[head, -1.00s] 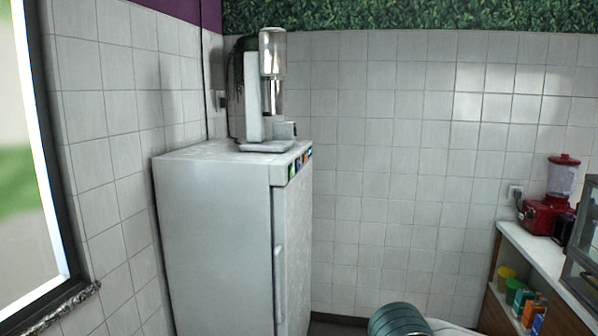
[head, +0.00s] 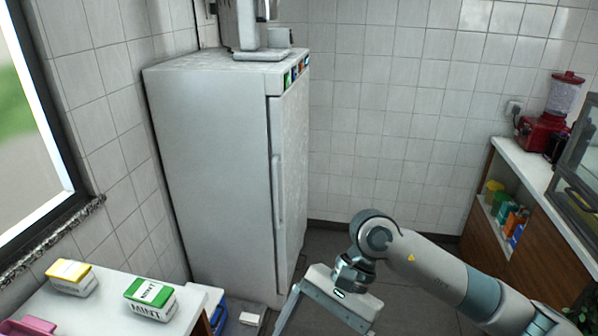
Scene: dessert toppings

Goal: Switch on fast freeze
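The tall white freezer (head: 215,165) stands against the tiled wall, its door (head: 290,185) shut and a long vertical handle (head: 277,192) on the door. A strip of small coloured controls, green, orange and blue (head: 294,74), runs along the top front edge above the door. Their labels are too small to read. My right gripper (head: 325,325) is low in front of the freezer, well below and apart from the controls. Its fingers look spread and empty, with the tips cut off by the bottom edge. My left gripper is not in view.
A dispenser (head: 247,25) stands on the freezer. A white table (head: 195,300) with mint (head: 150,298) and yellow-topped (head: 70,277) cartons is at the lower left. A wooden counter (head: 535,165) with a red blender (head: 543,130) is at the right. Dark floor lies between.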

